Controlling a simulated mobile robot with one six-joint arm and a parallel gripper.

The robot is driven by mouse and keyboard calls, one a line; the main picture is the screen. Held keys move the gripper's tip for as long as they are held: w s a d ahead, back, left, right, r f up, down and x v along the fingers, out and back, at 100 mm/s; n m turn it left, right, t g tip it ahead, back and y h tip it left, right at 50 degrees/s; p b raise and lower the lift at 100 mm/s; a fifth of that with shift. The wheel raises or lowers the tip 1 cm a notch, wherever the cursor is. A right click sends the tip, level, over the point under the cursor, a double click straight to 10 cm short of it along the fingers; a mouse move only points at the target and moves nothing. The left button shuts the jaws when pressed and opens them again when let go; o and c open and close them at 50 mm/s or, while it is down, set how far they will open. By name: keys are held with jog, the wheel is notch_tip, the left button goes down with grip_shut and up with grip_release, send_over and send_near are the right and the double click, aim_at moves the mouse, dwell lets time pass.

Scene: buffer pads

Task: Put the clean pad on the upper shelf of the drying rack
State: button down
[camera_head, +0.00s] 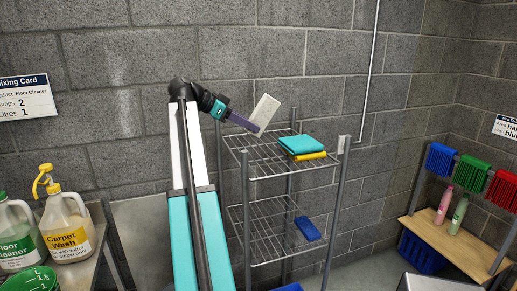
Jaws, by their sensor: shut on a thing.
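My gripper (252,126) is shut on a pale, whitish rectangular pad (266,112). It holds the pad tilted in the air, above the left part of the drying rack's upper shelf. The drying rack (246,196) is a grey metal frame with wire shelves. On the right of its upper shelf (264,165), a teal folded cloth (300,144) lies on a yellow one (312,156). A blue item (308,229) lies on the lower shelf (262,238). The pad appears apart from the shelf, but the exact height is hard to tell.
The left and front of the upper shelf are bare. Jugs labelled Floor Cleaner (16,240) and Carpet Wash (70,238) stand at the left. At the right, blue, green and red brushes (473,170) hang above a wooden bench (455,240) with pink and green bottles. A block wall stands behind.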

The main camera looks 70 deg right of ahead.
jog(key=shift+f+p, duration=0.6)
jog(key=shift+f, duration=1.75)
jog(key=shift+f, duration=0.15)
jog(key=shift+f+p, duration=0.6)
jog(key=shift+f, duration=1.15)
jog(key=shift+f, duration=0.1)
jog(key=c, duration=1.5)
grip_release()
jog(key=shift+c, duration=0.2)
jog(key=b+v, duration=0.4)
jog(key=v, duration=0.8)
